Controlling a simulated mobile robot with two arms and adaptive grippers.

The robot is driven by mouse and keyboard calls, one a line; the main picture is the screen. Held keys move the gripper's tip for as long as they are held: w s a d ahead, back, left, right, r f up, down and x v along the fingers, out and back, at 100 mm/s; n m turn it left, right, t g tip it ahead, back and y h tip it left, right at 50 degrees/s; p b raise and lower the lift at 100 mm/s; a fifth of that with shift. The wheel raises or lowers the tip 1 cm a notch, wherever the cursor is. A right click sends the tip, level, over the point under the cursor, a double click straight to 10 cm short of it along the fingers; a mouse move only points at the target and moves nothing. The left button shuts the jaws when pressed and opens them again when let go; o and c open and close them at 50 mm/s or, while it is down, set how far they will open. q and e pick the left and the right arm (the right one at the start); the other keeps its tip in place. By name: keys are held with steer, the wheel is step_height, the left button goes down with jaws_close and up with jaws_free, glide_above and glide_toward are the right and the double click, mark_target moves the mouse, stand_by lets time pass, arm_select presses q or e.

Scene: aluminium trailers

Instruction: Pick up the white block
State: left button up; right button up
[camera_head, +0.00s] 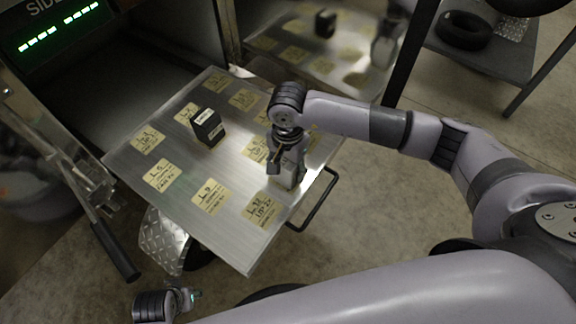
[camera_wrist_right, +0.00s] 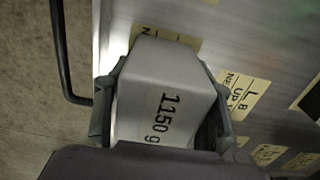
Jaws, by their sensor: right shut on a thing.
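The white block (camera_wrist_right: 165,95) fills the middle of the right wrist view, with "1150 g" printed on it. My right gripper (camera_wrist_right: 160,120) is shut on it, with a finger on either side. In the head view my right gripper (camera_head: 287,168) points down over the right side of a metal tray, and the block is mostly hidden by it. I cannot tell whether the block touches the tray. My left gripper (camera_head: 186,298) shows only in part at the bottom left, apart from the tray; its jaws are unclear.
The metal tray (camera_head: 225,172) carries several yellow labels. A black block (camera_head: 208,126) stands near its middle, left of my right gripper. A black handle (camera_head: 318,205) sticks out on the right edge. A lit panel (camera_head: 55,30) is at the top left, and a grey shelf (camera_head: 485,55) at the top right.

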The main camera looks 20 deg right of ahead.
jaws_close()
steer(key=shift+w+r, duration=0.1)
steer(key=shift+r, duration=0.2)
steer(key=shift+r, duration=0.2)
arm_select(q)
step_height(320, 180, down, 6)
steer(key=s+p, duration=0.2)
steer(key=shift+s+a+f, duration=0.15)
steer(key=shift+s+f, duration=0.05)
steer(key=shift+s, duration=0.05)
arm_select(e)
step_height(320, 180, up, 19)
steer(key=shift+r, duration=0.15)
